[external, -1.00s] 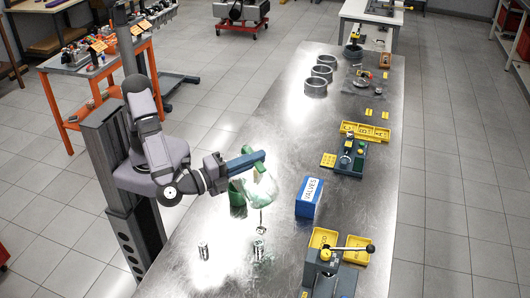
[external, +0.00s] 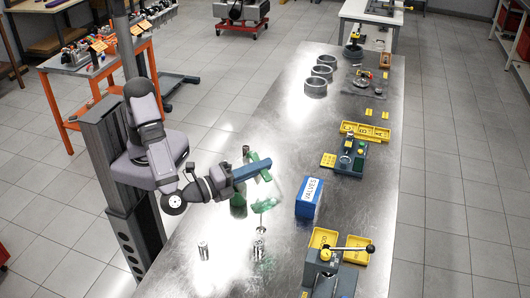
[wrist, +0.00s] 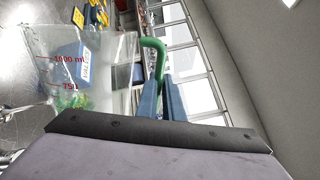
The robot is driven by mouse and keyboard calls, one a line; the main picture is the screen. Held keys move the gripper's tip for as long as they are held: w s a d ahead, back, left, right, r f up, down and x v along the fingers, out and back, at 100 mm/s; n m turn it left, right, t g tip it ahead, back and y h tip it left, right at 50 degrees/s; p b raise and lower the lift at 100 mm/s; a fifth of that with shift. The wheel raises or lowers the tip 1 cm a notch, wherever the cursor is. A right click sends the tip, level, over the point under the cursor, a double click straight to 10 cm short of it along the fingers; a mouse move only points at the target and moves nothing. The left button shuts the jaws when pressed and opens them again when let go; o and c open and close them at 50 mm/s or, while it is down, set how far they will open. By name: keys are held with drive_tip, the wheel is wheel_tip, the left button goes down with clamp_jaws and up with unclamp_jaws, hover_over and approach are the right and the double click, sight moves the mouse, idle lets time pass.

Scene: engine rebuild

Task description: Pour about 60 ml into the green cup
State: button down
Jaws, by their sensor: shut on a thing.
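My gripper (external: 264,167) is shut on the green handle (wrist: 157,50) of a clear jug (wrist: 112,55). The jug has red marks, 1000 ml and 750 legible in the wrist view. In the external view the jug is held over the steel bench, tilted, its clear wall hard to see. A pale green patch (external: 265,204) shows under the handle; I cannot tell whether it is liquid or part of the jug. A dark green object (external: 238,206) stands just left of it, partly behind my gripper. I cannot tell whether this is the green cup. Any stream is not discernible.
A blue VALVES box (external: 309,197) stands right of the jug. Small metal cylinders (external: 203,250) stand in front, one (external: 258,250) nearly below the jug. A grey fixture with a lever (external: 335,265) is at front right. The bench is clear behind, toward the metal rings (external: 316,86).

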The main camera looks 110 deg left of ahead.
drive_tip(key=shift+w+d+r+m+p, duration=0.45)
drive_tip(key=shift+r+m+p, duration=0.25)
drive_tip(key=shift+p, duration=1.2)
drive_tip(key=shift+w+p, duration=0.15)
drive_tip(key=shift+p, duration=0.25)
drive_tip(key=shift+w+d+f+m+p, duration=0.3)
drive_tip(key=shift+f+m+p, duration=0.2)
drive_tip(key=shift+m, duration=0.3)
drive_tip(key=shift+p, duration=0.35)
